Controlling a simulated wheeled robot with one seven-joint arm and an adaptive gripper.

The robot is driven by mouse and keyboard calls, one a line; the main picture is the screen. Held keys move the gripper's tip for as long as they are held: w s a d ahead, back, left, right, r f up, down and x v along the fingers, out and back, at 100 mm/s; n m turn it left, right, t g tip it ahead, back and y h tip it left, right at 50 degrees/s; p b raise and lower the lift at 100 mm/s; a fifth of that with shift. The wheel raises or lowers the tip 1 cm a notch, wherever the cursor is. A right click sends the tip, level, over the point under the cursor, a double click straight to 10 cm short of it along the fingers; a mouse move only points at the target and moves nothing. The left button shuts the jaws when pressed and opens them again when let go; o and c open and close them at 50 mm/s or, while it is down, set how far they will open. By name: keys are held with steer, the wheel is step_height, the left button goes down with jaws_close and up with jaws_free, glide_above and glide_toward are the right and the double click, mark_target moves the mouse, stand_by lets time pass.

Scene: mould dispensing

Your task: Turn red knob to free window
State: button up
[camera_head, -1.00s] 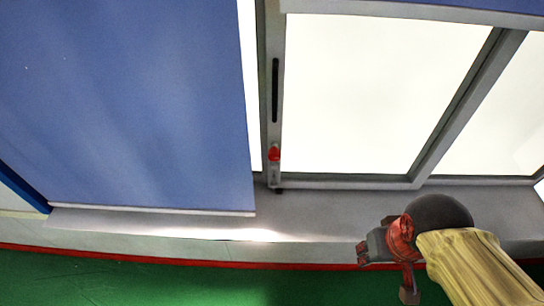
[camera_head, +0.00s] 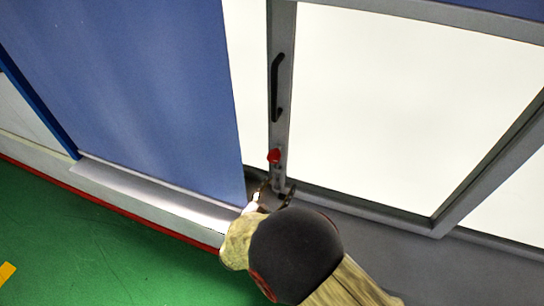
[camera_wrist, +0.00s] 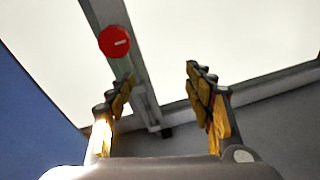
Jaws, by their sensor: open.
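The red knob (camera_head: 274,155) sits low on the grey window frame upright (camera_head: 281,60), below a black handle (camera_head: 277,88). In the wrist view the round red knob (camera_wrist: 114,41) has a short white mark on its face and lies above and beyond the left fingertip. My gripper (camera_head: 272,192) is just below the knob in the head view. In the wrist view my gripper (camera_wrist: 158,76) is open, with its two fingers apart and nothing between them. The knob is not between the fingers. The window (camera_head: 380,100) is a bright white pane in a grey frame.
A blue panel (camera_head: 130,90) stands to the left of the window. A grey sill (camera_head: 390,255) runs below the window, and a green floor (camera_head: 90,245) with a red edge strip lies at lower left.

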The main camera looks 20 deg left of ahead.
mark_target(273, 160)
steer(key=a+r+n+t+y, duration=0.1)
steer(key=a+r, duration=0.1)
steer(key=w+a+r+n+t+y, duration=0.1)
steer(key=a+r, duration=0.1)
steer(key=shift+w+a+r+y, duration=0.15)
steer(key=shift+a+r+y, duration=0.05)
steer(key=shift+a+y, duration=0.1)
steer(key=w, duration=0.2)
steer(key=w+b, duration=0.1)
steer(key=w, duration=0.4)
steer(key=shift+w+d+b, duration=0.25)
steer(key=shift+w+b, duration=0.05)
steer(key=shift+b, duration=0.05)
steer(key=c, duration=0.4)
steer(key=c, duration=0.7)
steer(key=shift+c, duration=0.3)
